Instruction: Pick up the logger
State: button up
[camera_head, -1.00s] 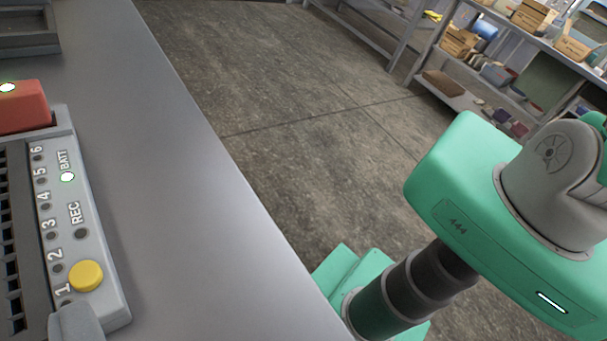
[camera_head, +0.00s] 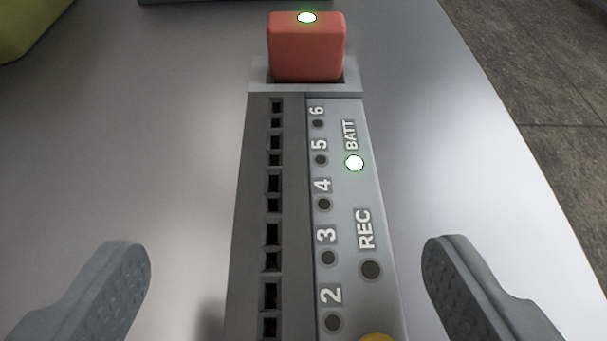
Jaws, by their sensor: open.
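The logger (camera_head: 350,210) is a long grey device lying on the grey table. It has a dark slotted strip on its left side, numbered dots, and the labels BATT and REC. The BATT light glows white-green, and the REC dot is dark. A red block (camera_head: 306,50) with a lit green-white spot on top sits at its far end. A yellow button (camera_head: 378,338) is cut off at the bottom edge. My gripper (camera_head: 286,262) is open, with one finger on each side of the logger and visible gaps to both. The near end of the logger is out of view.
The table (camera_head: 160,130) is bare on both sides of the logger. A yellow-green object (camera_head: 28,25) is at the top left corner. A dark grey object (camera_head: 200,1) shows at the top edge. The table's edge runs down the right, with concrete floor (camera_head: 560,130) beyond.

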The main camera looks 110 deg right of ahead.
aim_at(305, 211)
jog(key=x, duration=0.2)
jog(key=s+x, duration=0.1)
jog(key=x, duration=0.1)
jog(key=shift+d+f, duration=0.2)
jog(key=shift+d, duration=0.2)
jog(key=c, duration=1.3)
